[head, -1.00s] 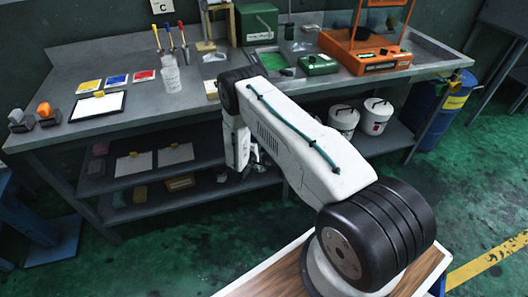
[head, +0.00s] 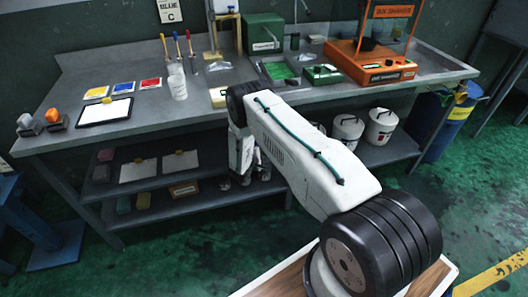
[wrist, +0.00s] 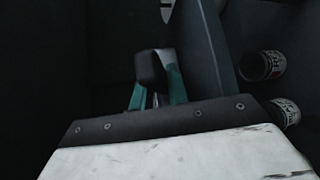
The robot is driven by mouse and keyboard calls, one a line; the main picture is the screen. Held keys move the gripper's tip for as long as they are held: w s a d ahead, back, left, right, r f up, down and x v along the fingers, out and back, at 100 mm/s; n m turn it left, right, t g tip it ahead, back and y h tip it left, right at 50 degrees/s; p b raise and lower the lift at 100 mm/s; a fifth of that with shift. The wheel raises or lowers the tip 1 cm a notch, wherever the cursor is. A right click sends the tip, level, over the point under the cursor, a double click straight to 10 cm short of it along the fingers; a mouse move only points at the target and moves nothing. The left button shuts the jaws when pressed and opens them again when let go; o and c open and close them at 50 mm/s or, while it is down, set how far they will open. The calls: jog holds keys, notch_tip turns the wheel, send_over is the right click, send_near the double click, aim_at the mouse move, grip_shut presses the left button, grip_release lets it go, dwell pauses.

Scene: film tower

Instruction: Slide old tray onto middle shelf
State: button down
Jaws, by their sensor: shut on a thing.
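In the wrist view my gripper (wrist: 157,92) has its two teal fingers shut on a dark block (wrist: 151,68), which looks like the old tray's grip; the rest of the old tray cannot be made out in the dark. In the head view my arm hides the fingers and what they hold; my wrist hangs in front of the bench's lower part. The middle shelf (head: 105,188) is under the bench top, left of my wrist, and bears two white sheets with yellow clips (head: 138,170), (head: 181,161).
The lower shelf (head: 160,209) holds a labelled box (head: 184,190) and small blocks. White lidded pots (head: 381,126) stand under the bench at right. Two cans (wrist: 262,65) show at right in the wrist view, beside a grey slab (wrist: 207,50). The bench top carries several items.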

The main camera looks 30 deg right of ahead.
jog(key=c, duration=1.3)
grip_release()
jog(key=v, duration=0.7)
jog(key=shift+s+a+r, duration=0.15)
jog(key=shift+a, duration=0.2)
